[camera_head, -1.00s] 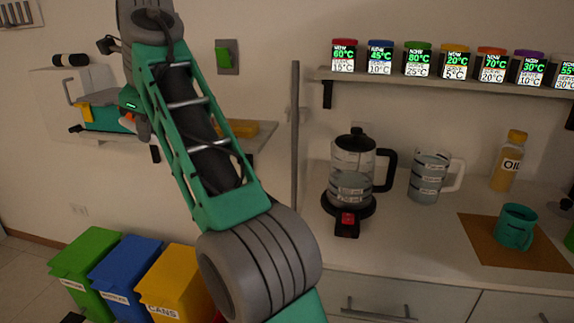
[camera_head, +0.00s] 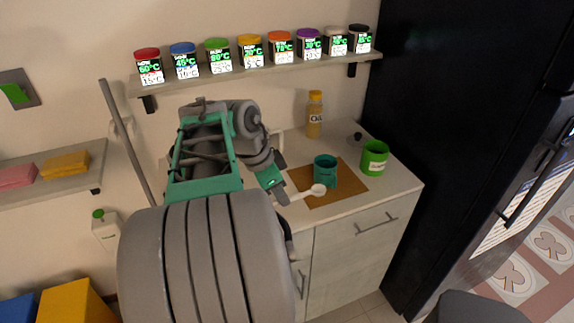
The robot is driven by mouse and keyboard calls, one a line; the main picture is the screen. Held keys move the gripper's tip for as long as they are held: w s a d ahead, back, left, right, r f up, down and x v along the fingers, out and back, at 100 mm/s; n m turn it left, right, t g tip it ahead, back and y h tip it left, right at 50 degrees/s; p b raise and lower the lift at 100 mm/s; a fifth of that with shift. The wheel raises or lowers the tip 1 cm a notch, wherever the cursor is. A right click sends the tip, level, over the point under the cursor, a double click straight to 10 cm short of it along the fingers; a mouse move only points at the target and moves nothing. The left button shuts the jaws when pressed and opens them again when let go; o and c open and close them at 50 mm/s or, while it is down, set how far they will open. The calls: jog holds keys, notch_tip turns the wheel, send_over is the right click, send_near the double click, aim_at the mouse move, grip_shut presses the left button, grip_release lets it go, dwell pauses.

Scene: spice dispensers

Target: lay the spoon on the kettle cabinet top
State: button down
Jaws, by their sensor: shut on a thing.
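The white spoon (camera_head: 318,190) is in my gripper (camera_head: 282,197), which is shut on its handle. The bowl points right, in front of the teal mug and over the brown mat in the view. I cannot tell whether the spoon touches the surface below. The kettle cabinet top (camera_head: 402,186) is the pale counter along the wall. The kettle is not visible, and my arm covers the left part of the counter.
A teal mug (camera_head: 325,171) stands on the brown mat (camera_head: 349,190). A green container (camera_head: 374,158) stands to its right and an oil bottle (camera_head: 314,115) behind. A shelf of spice dispensers (camera_head: 250,54) hangs above. A black fridge (camera_head: 445,130) borders the right.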

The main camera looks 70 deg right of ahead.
jog(key=s, duration=0.5)
jog(key=shift+g, duration=0.3)
jog(key=w+d+f+p, duration=0.1)
jog(key=w+f, duration=0.2)
jog(key=w+d+f+p, duration=0.1)
jog(key=w+d+f, duration=0.1)
jog(key=w+f, duration=0.1)
jog(key=w+d+f+p, duration=0.1)
jog(key=w+d+f, duration=0.1)
jog(key=w, duration=0.3)
jog(key=shift+w+f, duration=0.25)
jog(key=shift+f, duration=0.5)
jog(key=shift+w+f, duration=0.25)
jog(key=shift+f, duration=0.1)
jog(key=shift+w+d+f+p, duration=0.1)
jog(key=shift+f+p, duration=0.3)
jog(key=shift+f, duration=1.4)
jog(key=c, duration=1.4)
grip_release()
